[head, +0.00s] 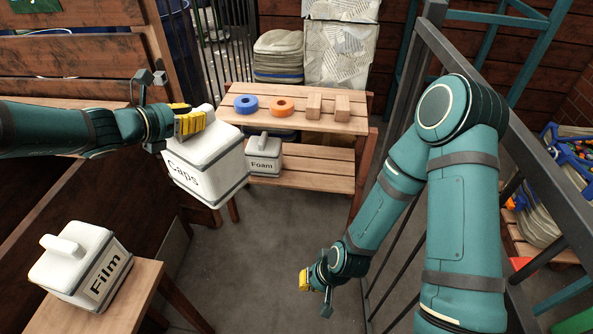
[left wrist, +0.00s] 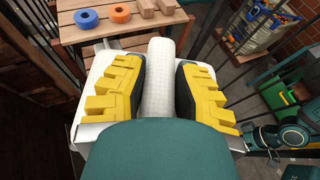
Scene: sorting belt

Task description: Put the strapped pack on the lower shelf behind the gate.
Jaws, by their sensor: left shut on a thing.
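A white pack labelled Caps (head: 207,160), with a dark band near its base, hangs tilted from my left gripper (head: 190,122). The left wrist view shows its white handle (left wrist: 158,78) between the yellow fingers of my left gripper (left wrist: 160,85). The pack is in front of the left end of a two-level wooden shelf unit and overlaps it in the head view. The lower shelf (head: 318,172) carries a white pack labelled Foam (head: 264,160). No separate strap can be told on Caps. My right gripper (head: 305,281) is low over the floor; its finger opening cannot be made out.
The upper shelf (head: 262,121) holds a blue ring (head: 246,104), an orange ring (head: 282,106) and two wooden blocks. A white Film pack (head: 80,265) stands on a stool at lower left. A dark railing (head: 480,85) runs along the right. The middle floor is clear.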

